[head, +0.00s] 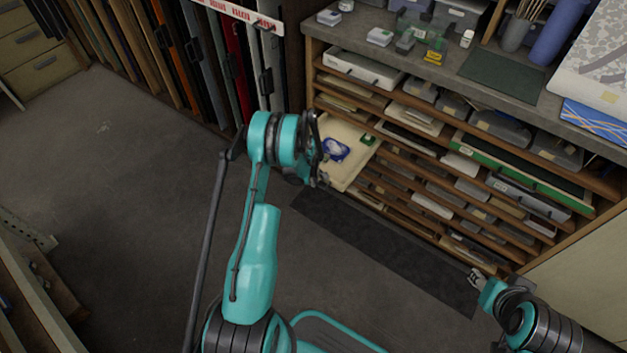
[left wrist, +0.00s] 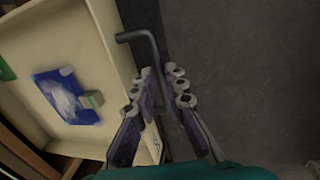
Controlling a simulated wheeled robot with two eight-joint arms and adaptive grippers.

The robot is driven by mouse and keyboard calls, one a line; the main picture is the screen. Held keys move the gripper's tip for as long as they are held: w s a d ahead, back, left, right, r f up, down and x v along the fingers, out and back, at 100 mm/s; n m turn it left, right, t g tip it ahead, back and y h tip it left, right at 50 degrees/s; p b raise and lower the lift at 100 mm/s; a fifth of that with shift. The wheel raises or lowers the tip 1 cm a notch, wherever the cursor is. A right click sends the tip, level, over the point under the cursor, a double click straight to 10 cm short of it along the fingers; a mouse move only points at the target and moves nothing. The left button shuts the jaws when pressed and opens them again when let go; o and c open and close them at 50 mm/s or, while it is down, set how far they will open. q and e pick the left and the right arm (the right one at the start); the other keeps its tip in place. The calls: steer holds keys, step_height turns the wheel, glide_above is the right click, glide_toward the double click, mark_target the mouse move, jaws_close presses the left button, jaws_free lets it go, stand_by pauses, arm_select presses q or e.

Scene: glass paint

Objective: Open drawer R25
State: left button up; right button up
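A cream drawer (head: 350,181) stands pulled out from the wooden drawer cabinet; its label is not readable. In the left wrist view the same drawer (left wrist: 107,45) fills the left side, with a dark bent bar handle (left wrist: 137,36) on its front. My left gripper (head: 317,158) is at the drawer's front. My right gripper (head: 475,277) is small in the head view, low by the cabinet's right part, with fingers apart and empty.
A blue and white packet (head: 335,150) and a green item (head: 368,139) lie in the drawer. Other trays and shelves fill the cabinet. A dark mat (head: 380,245) lies on the floor before it.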

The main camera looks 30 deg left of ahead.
arm_select(q)
steer(key=shift+o, duration=1)
step_height(320, 180, up, 12)
steer(key=s, duration=0.2)
steer(key=shift+s, duration=0.15)
steer(key=shift+a+f, duration=0.1)
steer(key=shift+f, duration=0.05)
